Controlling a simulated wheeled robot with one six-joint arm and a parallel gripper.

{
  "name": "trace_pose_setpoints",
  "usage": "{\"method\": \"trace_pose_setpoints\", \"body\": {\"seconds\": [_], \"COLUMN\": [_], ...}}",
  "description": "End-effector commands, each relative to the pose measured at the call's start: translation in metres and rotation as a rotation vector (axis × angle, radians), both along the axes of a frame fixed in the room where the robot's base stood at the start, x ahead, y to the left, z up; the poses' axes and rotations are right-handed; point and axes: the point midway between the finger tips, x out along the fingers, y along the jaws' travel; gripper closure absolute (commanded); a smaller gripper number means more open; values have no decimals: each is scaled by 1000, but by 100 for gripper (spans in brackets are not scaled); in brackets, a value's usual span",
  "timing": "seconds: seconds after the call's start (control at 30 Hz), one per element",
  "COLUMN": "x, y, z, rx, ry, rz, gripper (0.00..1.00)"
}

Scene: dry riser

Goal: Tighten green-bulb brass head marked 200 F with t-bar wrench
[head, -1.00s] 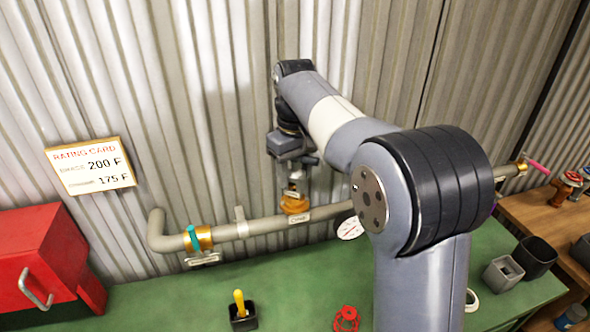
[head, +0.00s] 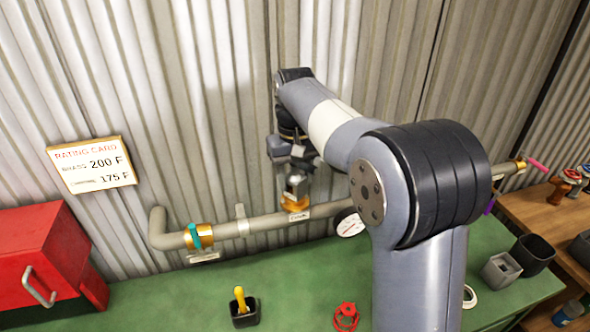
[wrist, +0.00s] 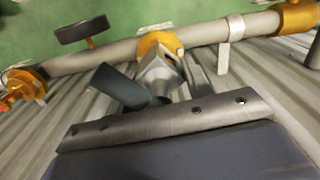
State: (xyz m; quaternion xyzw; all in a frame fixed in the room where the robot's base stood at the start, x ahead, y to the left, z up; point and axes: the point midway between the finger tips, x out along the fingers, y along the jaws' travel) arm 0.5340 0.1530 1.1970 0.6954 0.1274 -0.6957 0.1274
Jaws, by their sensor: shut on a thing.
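My gripper (head: 297,168) is shut on a grey metal tool, apparently the t-bar wrench (head: 296,188), above the middle of the pipe. The wrench's lower end meets a brass fitting (head: 296,204); how far it is seated cannot be told. In the wrist view, the grey wrench (wrist: 160,74) stands against the orange-brass fitting (wrist: 158,44), which hides any bulb. A small label below this fitting is not legible. A brass collar (head: 206,237) with a teal part (head: 193,237) sits farther left on the pipe. The rating card (head: 92,165) reads 200 F for brass and 175 F for chrome.
The grey pipe (head: 262,224) runs along the corrugated wall above a green bench (head: 180,300). A round gauge (head: 349,223) sits right of the fitting. A red box (head: 40,255), a black cup (head: 244,312) and a red handwheel (head: 346,317) stand on the bench.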

Motion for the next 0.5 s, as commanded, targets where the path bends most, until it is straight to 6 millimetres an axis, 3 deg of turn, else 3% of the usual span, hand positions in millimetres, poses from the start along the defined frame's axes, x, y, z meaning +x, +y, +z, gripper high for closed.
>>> {"method": "trace_pose_setpoints", "body": {"seconds": [0.2,0.5], "x": [0,0], "y": [0,0], "z": [3,1], "rx": [0,1], "ry": [-1,-2], "rz": [-194,-225], "gripper": [89,89]}}
